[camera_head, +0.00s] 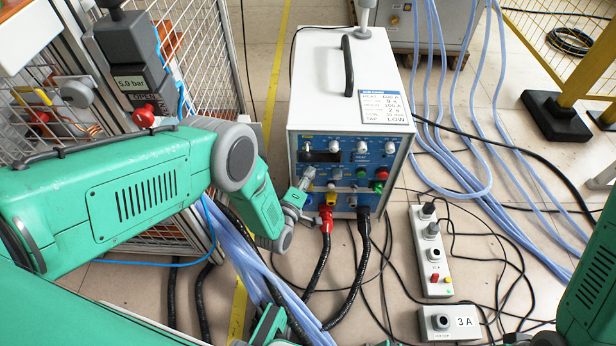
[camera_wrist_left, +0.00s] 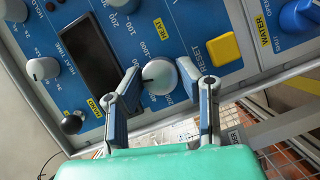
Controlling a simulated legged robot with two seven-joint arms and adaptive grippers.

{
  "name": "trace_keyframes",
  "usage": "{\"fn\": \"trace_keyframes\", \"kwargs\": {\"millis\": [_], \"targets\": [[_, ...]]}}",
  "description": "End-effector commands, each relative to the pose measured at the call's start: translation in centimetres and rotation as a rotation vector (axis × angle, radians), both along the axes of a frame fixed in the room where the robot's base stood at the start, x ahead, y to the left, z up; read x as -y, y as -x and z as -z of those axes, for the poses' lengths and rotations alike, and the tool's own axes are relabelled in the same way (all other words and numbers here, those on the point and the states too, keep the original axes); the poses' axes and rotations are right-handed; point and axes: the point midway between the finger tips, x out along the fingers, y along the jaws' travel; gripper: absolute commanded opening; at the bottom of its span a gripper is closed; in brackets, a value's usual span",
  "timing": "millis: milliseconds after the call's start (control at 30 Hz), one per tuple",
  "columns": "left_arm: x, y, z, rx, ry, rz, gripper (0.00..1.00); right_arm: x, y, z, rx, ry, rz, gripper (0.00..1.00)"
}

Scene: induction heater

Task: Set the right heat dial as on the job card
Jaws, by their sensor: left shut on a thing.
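The blue front panel (camera_head: 345,180) of the white heater box carries several white dials. My left gripper (camera_head: 307,180) is at the panel's left side in the head view. In the wrist view its two fingers (camera_wrist_left: 168,92) are shut on a white dial (camera_wrist_left: 160,73), one on each side. The dial has a dark pointer mark toward the left finger, and scale numbers around it, partly hidden by the fingers. My right gripper is not in view.
A yellow RESET button (camera_wrist_left: 223,48) and a dark display (camera_wrist_left: 88,52) are close to the fingers. A red plug (camera_head: 327,215) and black cables hang below the panel. A black handle (camera_head: 347,66) stands on the box.

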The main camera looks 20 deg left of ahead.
Motion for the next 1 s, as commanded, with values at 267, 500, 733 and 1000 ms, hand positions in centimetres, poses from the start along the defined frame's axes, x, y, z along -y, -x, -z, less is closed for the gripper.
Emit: {"fn": "trace_keyframes", "kwargs": {"millis": [267, 500, 733, 1000], "targets": [[0.08, 0.44, 0.59, 0.032, 0.156, 0.003, 0.01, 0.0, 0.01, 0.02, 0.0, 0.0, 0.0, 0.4], [0.18, 0.47, 0.64, 0.048, 0.22, 0.004, 0.01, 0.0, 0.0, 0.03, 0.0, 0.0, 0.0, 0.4], [0.2, 0.51, 0.68, 0.051, 0.235, 0.004, 0.01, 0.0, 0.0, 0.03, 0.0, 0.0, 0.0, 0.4], [0.21, 0.56, 0.75, 0.049, 0.233, 0.005, 0.37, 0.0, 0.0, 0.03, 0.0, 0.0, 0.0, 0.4]]}}
